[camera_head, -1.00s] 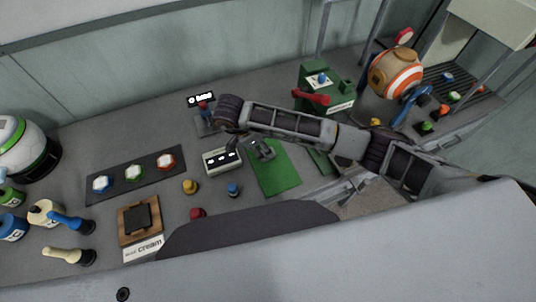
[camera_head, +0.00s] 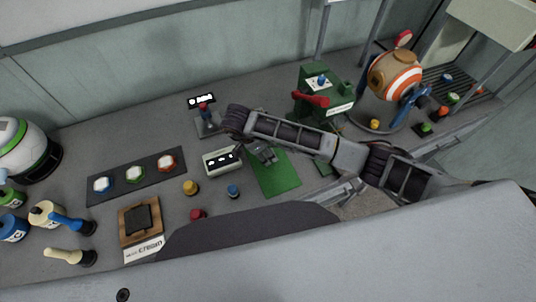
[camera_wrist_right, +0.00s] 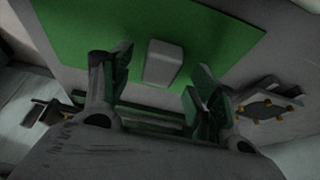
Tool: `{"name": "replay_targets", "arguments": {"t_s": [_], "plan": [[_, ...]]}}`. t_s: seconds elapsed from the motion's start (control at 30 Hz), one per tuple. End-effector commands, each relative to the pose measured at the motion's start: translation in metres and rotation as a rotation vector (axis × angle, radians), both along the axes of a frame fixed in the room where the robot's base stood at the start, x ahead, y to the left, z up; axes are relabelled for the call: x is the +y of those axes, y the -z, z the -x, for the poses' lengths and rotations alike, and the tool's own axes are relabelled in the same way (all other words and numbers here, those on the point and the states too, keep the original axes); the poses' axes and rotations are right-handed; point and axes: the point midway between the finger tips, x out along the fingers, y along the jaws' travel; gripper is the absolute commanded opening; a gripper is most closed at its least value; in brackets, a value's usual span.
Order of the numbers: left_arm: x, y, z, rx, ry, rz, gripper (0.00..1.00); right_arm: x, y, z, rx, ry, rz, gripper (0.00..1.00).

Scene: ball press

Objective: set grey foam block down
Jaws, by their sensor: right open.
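The grey foam block (camera_wrist_right: 162,63) shows in the right wrist view against the green mat (camera_wrist_right: 215,35), apparently resting on it. My right gripper (camera_wrist_right: 158,75) is open, with one finger on each side of the block and a visible gap to both. In the head view my right gripper (camera_head: 264,153) is low over the far end of the green mat (camera_head: 277,180). The block cannot be made out there, being hidden or too small beside the gripper. My left gripper is not in view.
A white box with a dark display (camera_head: 222,161) stands just left of the mat. A small blue-topped piece (camera_head: 233,191) and a yellow one (camera_head: 190,187) stand nearby. A green press with a red handle (camera_head: 322,98) is behind my right arm. The near part of the mat is clear.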

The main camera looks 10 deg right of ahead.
Motion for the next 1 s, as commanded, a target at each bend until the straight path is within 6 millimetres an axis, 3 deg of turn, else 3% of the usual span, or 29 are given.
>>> {"name": "replay_targets", "arguments": {"t_s": [0.2,0.67,0.97,1.0], "plan": [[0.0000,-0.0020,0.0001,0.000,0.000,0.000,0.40,-0.0049,0.0111,-0.0006,-0.001,0.002,-0.001,0.61],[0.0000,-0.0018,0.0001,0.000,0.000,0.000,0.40,-0.0051,0.0116,-0.0009,-0.001,0.001,0.000,0.61],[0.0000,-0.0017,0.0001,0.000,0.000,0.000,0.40,-0.0050,0.0115,-0.0009,-0.001,0.001,0.000,0.23],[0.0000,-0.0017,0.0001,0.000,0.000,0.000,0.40,-0.0050,0.0115,-0.0009,-0.001,0.001,0.000,0.23]]}}
